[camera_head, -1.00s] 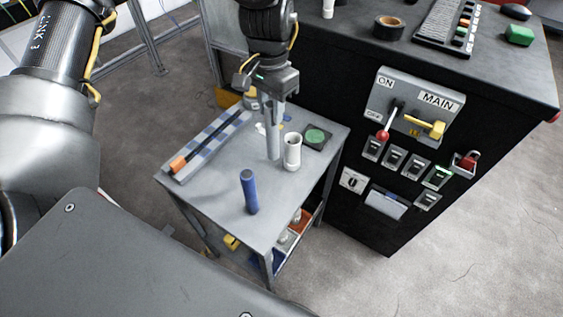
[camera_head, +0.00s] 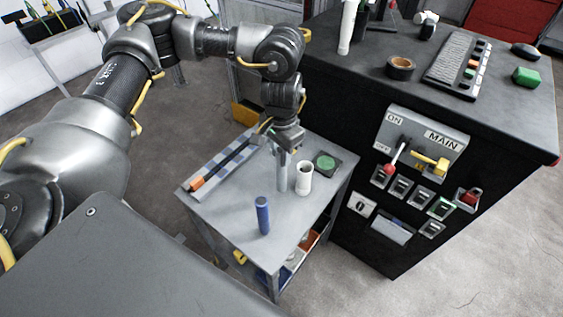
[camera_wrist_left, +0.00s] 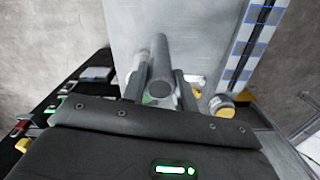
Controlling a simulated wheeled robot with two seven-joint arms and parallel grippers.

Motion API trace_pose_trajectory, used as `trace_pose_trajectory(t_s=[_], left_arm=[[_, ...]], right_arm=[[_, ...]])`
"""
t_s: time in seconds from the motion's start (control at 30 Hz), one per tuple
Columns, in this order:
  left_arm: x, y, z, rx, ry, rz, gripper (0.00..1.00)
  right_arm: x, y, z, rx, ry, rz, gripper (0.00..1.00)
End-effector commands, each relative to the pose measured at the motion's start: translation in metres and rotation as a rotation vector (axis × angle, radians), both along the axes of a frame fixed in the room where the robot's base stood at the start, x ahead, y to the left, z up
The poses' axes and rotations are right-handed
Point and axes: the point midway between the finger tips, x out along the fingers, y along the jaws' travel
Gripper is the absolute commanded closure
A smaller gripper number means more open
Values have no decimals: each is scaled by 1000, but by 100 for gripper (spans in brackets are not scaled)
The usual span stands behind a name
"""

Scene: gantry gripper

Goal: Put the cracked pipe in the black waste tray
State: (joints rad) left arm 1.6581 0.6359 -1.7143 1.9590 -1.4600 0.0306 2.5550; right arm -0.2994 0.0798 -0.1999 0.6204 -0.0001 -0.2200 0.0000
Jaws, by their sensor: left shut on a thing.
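My left gripper (camera_head: 283,150) is above the grey cart's top and points down. It is shut on a grey pipe (camera_wrist_left: 160,65), which shows between the fingers in the left wrist view. No crack is clear at this size. A small black square tray (camera_head: 338,172) with a green disc lies on the cart to the right of the gripper. I cannot make out a separate black waste tray. My right gripper is not in view.
A white cylinder (camera_head: 304,178) stands close to the right of the gripper. A blue cylinder (camera_head: 262,215) stands nearer the front edge. A blue-checked strip with a dark rod (camera_head: 220,168) lies at the left. A black console (camera_head: 345,220) with switches stands to the right.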

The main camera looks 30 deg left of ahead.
Motion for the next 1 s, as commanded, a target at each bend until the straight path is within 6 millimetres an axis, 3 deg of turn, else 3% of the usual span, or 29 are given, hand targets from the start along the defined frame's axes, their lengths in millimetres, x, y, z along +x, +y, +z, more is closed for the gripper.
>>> trace_pose_trajectory(t_s=[0.3,0.77,0.8,0.93,1.0], left_arm=[[-1,0,-38,0,2,0,96],[0,0,-45,0,0,-1,96],[0,0,-44,0,0,-1,66],[0,0,-44,0,0,-1,50],[0,0,-44,0,0,-1,50]], right_arm=[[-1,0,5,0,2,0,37],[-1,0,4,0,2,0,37],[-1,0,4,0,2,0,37],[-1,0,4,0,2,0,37],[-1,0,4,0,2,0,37]])
